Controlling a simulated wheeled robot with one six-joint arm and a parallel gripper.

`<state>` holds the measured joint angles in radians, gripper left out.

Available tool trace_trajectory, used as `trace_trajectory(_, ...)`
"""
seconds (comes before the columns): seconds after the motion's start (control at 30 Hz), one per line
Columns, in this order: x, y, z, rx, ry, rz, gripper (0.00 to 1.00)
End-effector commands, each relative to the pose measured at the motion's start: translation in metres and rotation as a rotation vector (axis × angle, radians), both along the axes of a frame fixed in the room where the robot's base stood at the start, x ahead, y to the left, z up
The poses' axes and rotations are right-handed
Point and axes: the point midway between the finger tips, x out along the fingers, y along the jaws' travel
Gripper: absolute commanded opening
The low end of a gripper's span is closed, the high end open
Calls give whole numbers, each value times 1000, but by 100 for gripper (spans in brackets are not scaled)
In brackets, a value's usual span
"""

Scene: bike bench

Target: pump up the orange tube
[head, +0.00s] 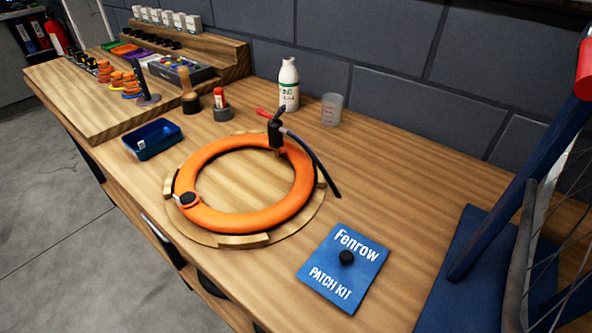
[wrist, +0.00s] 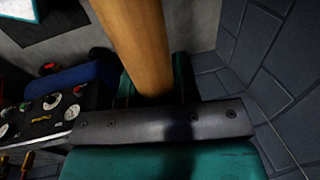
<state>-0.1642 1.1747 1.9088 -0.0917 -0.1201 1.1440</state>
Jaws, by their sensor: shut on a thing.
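The orange tube (head: 214,217) lies as a ring on a round wooden jig (head: 244,239) on the bench in the head view. A black pump head (head: 275,134) with a red lever (head: 264,113) stands at the tube's upper right; its exact fit on the valve is too small to tell. A black hose (head: 318,167) runs from it down to the right. A dark round piece (head: 187,199) sits on the tube's left side. In the wrist view my teal gripper (wrist: 155,88) is shut on a wooden handle (wrist: 135,45). The head view does not show my gripper.
A blue tray (head: 152,139), white bottle (head: 288,84), clear cup (head: 332,109) and blue patch kit (head: 343,268) surround the jig. A blue frame with a spoked wheel stands at right. The wrist view shows a gauge panel (wrist: 45,115) at left and a block wall (wrist: 275,60) at right.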

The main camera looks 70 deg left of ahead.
Motion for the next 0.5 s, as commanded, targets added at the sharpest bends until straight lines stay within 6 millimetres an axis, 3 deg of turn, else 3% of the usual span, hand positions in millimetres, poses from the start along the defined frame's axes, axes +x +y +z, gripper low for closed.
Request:
trace_trajectory(0.37, 6, 2, 5, 4, -18, 1, 0)
trace_trajectory(0.5, 7, 2, 30, 5, -19, 1, 0)
